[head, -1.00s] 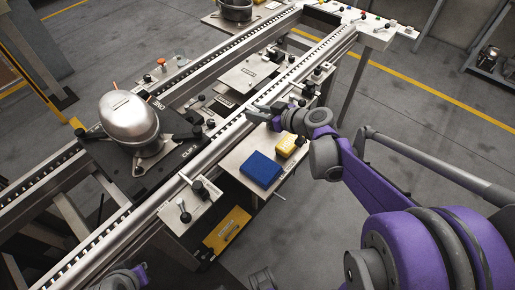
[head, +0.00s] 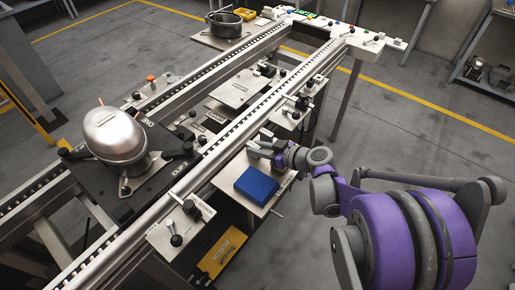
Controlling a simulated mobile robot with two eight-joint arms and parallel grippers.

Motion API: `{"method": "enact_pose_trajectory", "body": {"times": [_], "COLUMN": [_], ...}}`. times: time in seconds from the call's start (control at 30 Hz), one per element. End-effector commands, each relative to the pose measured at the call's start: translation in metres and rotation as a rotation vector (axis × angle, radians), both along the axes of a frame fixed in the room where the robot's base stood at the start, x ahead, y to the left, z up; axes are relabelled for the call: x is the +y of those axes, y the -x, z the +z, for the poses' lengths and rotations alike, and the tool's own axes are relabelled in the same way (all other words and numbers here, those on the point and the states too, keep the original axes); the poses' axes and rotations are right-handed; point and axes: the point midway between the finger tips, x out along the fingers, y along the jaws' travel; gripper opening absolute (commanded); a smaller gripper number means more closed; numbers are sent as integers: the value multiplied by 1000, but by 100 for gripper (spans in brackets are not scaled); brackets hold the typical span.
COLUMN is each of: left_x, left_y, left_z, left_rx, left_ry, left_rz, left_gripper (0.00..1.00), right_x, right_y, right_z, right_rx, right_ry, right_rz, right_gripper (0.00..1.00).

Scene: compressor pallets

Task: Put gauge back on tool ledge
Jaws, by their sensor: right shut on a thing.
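My right gripper (head: 262,146) is over the far part of the tool ledge (head: 224,182), beside the rail. It is shut on the gauge, which is small and mostly hidden by the fingers. I cannot tell whether the gauge touches the ledge. A blue block (head: 257,185) lies on the ledge, just nearer than the gripper. My wrist covers the ledge's far right part. My left gripper is not in view.
A silver compressor (head: 115,137) sits on a dark pallet left of the rail. A small lever plate (head: 178,226) and a yellow panel (head: 222,252) are at the near end. Rails and a control panel (head: 345,38) extend behind.

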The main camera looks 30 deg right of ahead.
Motion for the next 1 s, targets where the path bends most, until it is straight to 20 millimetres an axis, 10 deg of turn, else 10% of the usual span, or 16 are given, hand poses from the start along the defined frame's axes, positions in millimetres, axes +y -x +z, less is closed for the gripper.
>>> {"method": "enact_pose_trajectory", "body": {"times": [0.23,0.27,0.43,1.0], "left_x": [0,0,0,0], "left_y": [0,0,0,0], "left_z": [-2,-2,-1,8], "left_rx": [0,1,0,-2], "left_ry": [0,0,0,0], "left_rz": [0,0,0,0], "left_gripper": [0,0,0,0], "right_x": [0,0,0,-15], "right_y": [0,0,0,32], "right_z": [-2,-3,-2,17], "right_rx": [-1,0,0,1], "right_ry": [-1,0,0,1], "right_rz": [0,0,0,-6], "right_gripper": [0,29,57,57]}}
